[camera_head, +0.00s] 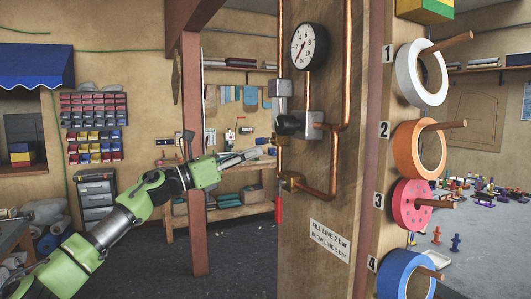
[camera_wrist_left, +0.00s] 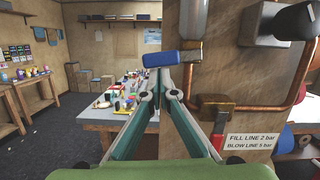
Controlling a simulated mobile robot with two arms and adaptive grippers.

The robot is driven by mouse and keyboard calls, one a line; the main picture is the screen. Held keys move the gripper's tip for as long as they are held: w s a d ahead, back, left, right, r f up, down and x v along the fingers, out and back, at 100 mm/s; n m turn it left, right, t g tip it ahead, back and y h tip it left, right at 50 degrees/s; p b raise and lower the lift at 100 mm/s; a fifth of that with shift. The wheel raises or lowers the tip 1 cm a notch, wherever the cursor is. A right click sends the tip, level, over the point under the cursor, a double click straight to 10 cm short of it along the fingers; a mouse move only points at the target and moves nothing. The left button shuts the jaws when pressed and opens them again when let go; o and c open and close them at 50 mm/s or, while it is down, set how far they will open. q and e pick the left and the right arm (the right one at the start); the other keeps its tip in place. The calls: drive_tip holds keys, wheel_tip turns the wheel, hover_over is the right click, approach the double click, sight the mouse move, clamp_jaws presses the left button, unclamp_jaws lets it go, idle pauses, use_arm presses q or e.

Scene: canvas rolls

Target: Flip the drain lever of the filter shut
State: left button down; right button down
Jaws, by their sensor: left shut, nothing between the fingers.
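My left gripper (camera_head: 256,154) reaches in from the left toward the wooden post; it is shut and empty. In the left wrist view, its fingertips (camera_wrist_left: 172,78) meet just below a blue handle (camera_wrist_left: 173,58), which sits under a grey cylindrical body (camera_wrist_left: 193,20), apparently the filter and its drain lever. Whether they touch cannot be told. In the head view the grey body (camera_head: 280,88) is on the post's left side, and the blue handle is hard to make out. A red lever (camera_head: 278,207) hangs down from a brass valve (camera_head: 290,181), lower right of my fingertips. My right gripper is out of view.
Copper pipes (camera_head: 333,160), a pressure gauge (camera_head: 310,46) and a dark knob (camera_head: 290,124) crowd the post. Tape rolls hang on pegs at right, such as the orange one (camera_head: 418,150). A red-brown column (camera_head: 194,200) stands behind my left wrist.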

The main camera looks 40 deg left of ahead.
use_arm(q)
drive_tip(key=shift+a+r+m+h+p, duration=0.25)
drive_tip(key=shift+r+m+h+p, duration=0.15)
drive_tip(key=shift+m+p, duration=0.5)
drive_tip(key=shift+f, duration=0.15)
drive_tip(key=s+a+f+b, duration=0.3)
drive_tip(key=s+f+b, duration=0.3)
drive_tip(key=b, duration=0.8)
drive_tip(key=shift+d+r+v, duration=0.2)
drive_tip(key=shift+r+v, duration=0.05)
drive_tip(key=shift+v, duration=1.25)
drive_tip(key=shift+s, duration=0.1)
